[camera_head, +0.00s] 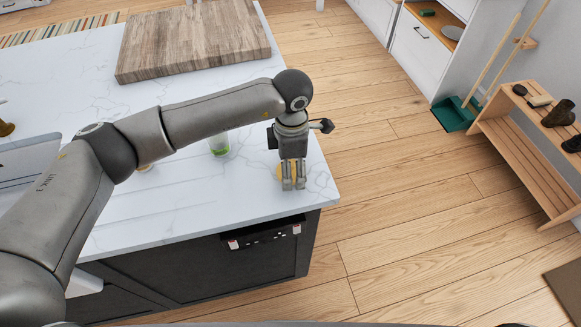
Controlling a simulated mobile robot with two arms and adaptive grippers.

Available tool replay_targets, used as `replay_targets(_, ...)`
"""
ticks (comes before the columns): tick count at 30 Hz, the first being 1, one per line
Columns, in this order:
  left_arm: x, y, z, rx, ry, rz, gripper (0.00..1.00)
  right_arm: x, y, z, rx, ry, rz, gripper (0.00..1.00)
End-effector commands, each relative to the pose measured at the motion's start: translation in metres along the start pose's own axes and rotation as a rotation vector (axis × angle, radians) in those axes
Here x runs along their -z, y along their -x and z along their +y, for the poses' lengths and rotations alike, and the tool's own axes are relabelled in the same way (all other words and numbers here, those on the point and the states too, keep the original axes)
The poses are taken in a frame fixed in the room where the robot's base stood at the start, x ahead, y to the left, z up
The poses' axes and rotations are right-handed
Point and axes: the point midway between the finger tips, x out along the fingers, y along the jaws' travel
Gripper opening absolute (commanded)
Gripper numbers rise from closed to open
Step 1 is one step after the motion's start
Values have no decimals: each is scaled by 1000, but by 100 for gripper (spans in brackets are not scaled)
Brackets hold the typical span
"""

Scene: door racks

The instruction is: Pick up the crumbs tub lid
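A small yellow-orange round thing (280,171), which looks like the lid, lies on the white marble counter near its right front corner. My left gripper (293,184) points down right over it, and its fingers hide much of it. The two fingertips are close together with a narrow gap. I cannot tell whether they touch or grip the lid. No tub can be made out for certain. My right gripper is not in view.
A clear cup with green in it (219,145) stands behind my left arm. A wooden board (195,40) lies at the counter's back. A sink (28,160) is at left. Beyond the counter's right edge are open floor, a green dustpan (454,115) and a wooden rack (525,150).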

Motion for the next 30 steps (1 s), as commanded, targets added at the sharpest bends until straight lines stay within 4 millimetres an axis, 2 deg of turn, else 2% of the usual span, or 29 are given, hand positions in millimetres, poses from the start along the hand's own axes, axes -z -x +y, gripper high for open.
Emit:
replay_targets(1, 0, 0, 0, 0, 0, 0, 66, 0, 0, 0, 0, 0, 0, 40)
replay_targets(6, 0, 0, 0, 0, 0, 0, 47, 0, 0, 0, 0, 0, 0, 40)
replay_targets(19, 0, 6, 1, -2, 0, -2, 47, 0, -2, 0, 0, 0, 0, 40)
replay_targets(25, -1, 32, 1, -4, -1, -3, 47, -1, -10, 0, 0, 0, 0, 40)
replay_targets(29, 2, 52, -20, -6, -5, -3, 47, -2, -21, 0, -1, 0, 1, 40)
replay_targets(30, 2, 62, -28, -7, -6, -4, 47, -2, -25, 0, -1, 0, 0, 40)
